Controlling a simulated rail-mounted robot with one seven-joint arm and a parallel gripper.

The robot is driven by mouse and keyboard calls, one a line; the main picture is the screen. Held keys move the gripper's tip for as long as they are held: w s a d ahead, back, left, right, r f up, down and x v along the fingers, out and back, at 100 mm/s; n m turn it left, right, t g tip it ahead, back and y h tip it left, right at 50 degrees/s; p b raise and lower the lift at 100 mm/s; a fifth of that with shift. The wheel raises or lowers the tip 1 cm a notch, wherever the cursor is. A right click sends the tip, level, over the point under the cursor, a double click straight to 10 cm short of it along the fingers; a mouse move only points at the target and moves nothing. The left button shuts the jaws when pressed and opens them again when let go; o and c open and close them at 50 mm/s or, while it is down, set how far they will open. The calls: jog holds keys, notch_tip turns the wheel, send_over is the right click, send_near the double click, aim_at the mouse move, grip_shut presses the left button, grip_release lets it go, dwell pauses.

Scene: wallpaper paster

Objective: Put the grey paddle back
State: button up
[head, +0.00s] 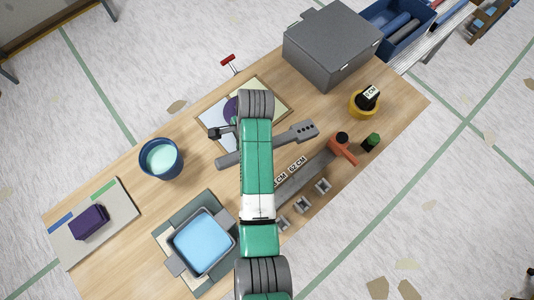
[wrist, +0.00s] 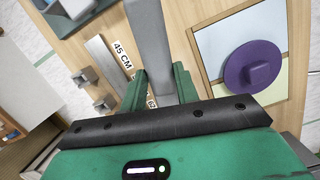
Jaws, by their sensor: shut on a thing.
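The grey paddle (head: 296,133) is a long grey bar with a broad, holed end at the right. In the head view it passes under my arm, with its plain end to the left. In the wrist view the paddle (wrist: 146,28) runs away between the two green fingers of my gripper (wrist: 158,86), which is shut on it. My arm hides the gripped part in the head view. I cannot tell whether the paddle touches the table.
A grey strip with centimetre labels (head: 305,180) and small grey brackets (head: 322,186) lie to the right. A blue bucket (head: 161,158), blue-filled tray (head: 202,243), purple disc (wrist: 252,66), orange-handled tool (head: 343,151), yellow pot (head: 361,106) and grey box (head: 331,45) surround the arm.

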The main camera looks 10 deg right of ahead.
jog(key=f+n+h+b, duration=0.1)
jog(key=f, duration=0.1)
jog(key=s+f+n+h+b, duration=0.1)
jog(key=f, duration=0.1)
jog(key=shift+s+f+n+t, duration=0.1)
jog(key=shift+f+n+t, duration=0.2)
jog(key=shift+f, duration=0.05)
jog(key=shift+d+r, duration=0.1)
jog(key=shift+d, duration=0.05)
jog(key=shift+r, duration=0.15)
jog(key=shift+f+b, duration=0.3)
jog(key=shift+f, duration=4.55)
jog(key=o, duration=1.1)
jog(key=shift+f+b, duration=0.4)
jog(key=shift+b, duration=0.15)
jog(key=r, duration=0.2)
jog(key=r+p, duration=0.1)
jog(key=r, duration=0.2)
jog(key=r+p, duration=0.1)
jog(key=r, duration=0.2)
jog(key=shift+s+a+r, duration=0.15)
jog(key=shift+s+a, duration=0.1)
